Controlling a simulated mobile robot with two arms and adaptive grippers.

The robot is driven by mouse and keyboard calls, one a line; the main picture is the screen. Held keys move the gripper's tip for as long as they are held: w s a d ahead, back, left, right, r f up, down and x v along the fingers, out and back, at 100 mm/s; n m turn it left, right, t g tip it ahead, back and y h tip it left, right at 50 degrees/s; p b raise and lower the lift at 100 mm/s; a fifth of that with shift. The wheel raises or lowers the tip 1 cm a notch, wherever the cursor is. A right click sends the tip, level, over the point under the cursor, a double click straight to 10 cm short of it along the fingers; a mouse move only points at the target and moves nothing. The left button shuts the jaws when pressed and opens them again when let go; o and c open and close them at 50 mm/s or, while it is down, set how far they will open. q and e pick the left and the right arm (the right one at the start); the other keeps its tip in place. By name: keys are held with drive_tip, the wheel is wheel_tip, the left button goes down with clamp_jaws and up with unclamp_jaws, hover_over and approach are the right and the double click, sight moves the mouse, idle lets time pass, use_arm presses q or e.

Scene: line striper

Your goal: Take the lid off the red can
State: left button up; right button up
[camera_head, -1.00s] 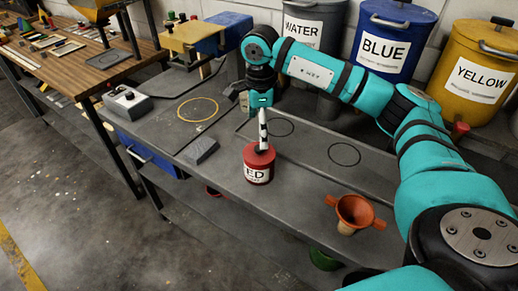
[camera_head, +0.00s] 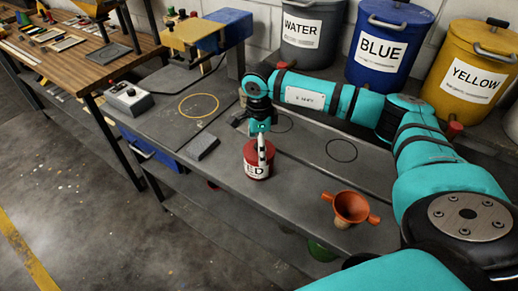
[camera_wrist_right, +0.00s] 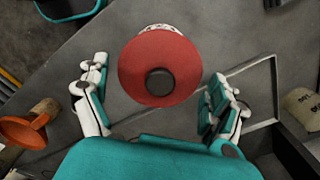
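The red can (camera_head: 257,171) stands upright on the grey bench, its white label partly readable as "ED". Its round red lid (camera_wrist_right: 135,68) with a dark central knob (camera_wrist_right: 160,82) is seen from above in the right wrist view; the lid is on the can. My right gripper (camera_head: 262,150) is down at the can's top, partly hiding it. In the wrist view this gripper (camera_wrist_right: 159,75) is open, with one finger on each side of the lid and visible gaps between. My left gripper is not in view.
An orange funnel-like cup (camera_head: 350,207) stands right of the can, and a grey block (camera_head: 202,146) lies to its left. WATER (camera_head: 314,25), BLUE (camera_head: 389,45) and YELLOW (camera_head: 472,75) bins line the back.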

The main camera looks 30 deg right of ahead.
drive_tip(key=c, duration=0.7)
drive_tip(key=shift+r, duration=0.1)
drive_tip(key=shift+c, duration=0.2)
